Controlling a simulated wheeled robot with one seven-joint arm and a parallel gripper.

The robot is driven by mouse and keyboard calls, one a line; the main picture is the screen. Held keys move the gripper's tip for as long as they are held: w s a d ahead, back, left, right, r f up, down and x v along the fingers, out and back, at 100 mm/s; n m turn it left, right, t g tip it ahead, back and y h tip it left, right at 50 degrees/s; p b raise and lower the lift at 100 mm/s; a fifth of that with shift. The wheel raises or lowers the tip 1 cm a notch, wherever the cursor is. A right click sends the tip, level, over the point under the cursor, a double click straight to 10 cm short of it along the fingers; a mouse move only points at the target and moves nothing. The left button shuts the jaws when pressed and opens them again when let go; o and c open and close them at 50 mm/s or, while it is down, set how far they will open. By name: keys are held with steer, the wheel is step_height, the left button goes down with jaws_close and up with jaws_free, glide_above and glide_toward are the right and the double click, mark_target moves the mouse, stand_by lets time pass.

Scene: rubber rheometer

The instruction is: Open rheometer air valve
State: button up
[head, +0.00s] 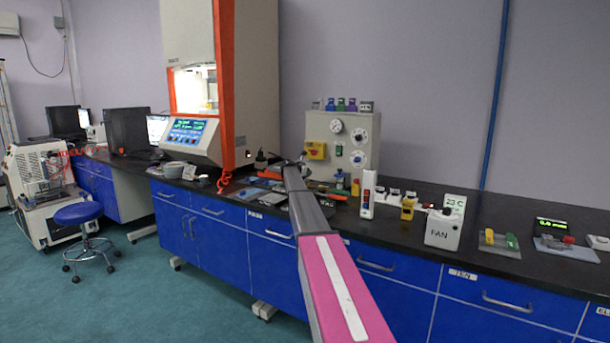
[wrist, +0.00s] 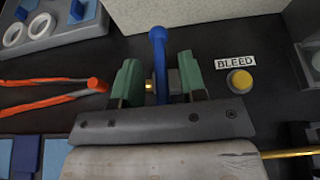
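In the wrist view a blue lever handle (wrist: 158,45), which looks like the air valve's handle, stands up from a brass fitting (wrist: 149,86). My gripper (wrist: 159,78) has its two green fingers on either side of the lever. Gaps show between the lever and both fingers, so the gripper is open around it, not visibly touching. The lever's lower part is hidden behind the gripper's grey body. The rheometer (head: 190,138), a tall white and orange machine with a lit display, stands on the bench in the head view. There my arm reaches over the bench beside it and the valve cannot be made out.
A yellow button (wrist: 239,80) under a BLEED label (wrist: 235,62) is right of the gripper. Orange-handled pliers (wrist: 55,90) lie to its left. A panel with gauges (head: 320,130) stands behind my arm. A white FAN box (head: 443,225) is farther right on the black bench (head: 490,205).

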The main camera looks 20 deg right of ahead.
jaws_close()
steer(key=shift+s, duration=0.1)
steer(key=shift+s+d+n+t+y, duration=0.1)
steer(key=shift+s+n+t+y, duration=0.05)
steer(key=shift+n+t+y, duration=0.75)
steer(key=shift+d+n+t+y, duration=0.2)
steer(key=shift+n+t+y, duration=0.9)
steer(key=shift+n+y, duration=0.7)
steer(key=shift+n, duration=0.3)
jaws_free()
